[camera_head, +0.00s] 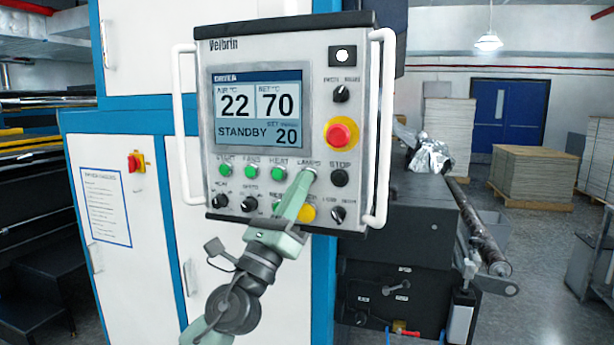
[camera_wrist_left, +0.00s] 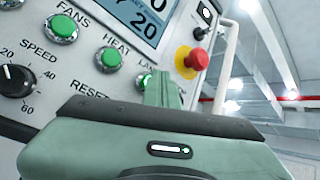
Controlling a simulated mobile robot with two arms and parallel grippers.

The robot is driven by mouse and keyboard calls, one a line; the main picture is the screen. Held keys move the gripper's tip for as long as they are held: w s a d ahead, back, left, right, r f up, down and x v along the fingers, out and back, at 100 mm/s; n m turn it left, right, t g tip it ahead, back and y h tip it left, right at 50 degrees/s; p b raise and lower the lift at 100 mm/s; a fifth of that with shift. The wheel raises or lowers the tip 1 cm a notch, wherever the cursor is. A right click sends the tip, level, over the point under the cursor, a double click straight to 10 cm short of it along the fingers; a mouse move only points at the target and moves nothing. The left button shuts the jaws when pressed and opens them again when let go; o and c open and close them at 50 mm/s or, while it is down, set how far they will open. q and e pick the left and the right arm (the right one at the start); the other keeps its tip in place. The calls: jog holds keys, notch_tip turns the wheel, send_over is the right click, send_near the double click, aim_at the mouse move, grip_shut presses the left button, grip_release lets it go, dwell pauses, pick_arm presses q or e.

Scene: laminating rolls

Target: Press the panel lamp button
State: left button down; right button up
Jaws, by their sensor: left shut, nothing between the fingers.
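The control panel (camera_head: 202,100) is a light grey box with a screen and a row of round buttons. The lamp button (camera_wrist_left: 142,82), under the "LAMPS" label, is a green button partly hidden behind my fingers in the left wrist view. My left gripper (camera_head: 307,177) is shut and empty, its pale green fingertips over that button's spot in the head view. It also shows in the left wrist view (camera_wrist_left: 161,83). I cannot tell whether the fingertips touch the button. My right gripper is not in view.
Green buttons for heat (camera_head: 279,173) and fans (camera_head: 251,172) sit left of the fingertips. A black stop button (camera_head: 339,177) is to the right, with a red emergency knob (camera_head: 341,134) above. White handles (camera_head: 380,130) flank the panel, and knobs lie below.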

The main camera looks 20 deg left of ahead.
pick_arm(q)
jog(key=shift+s, duration=0.55)
jog(key=s+p, duration=0.2)
jog(key=s, duration=0.3)
jog(key=shift+a, duration=0.1)
dwell(0.5)
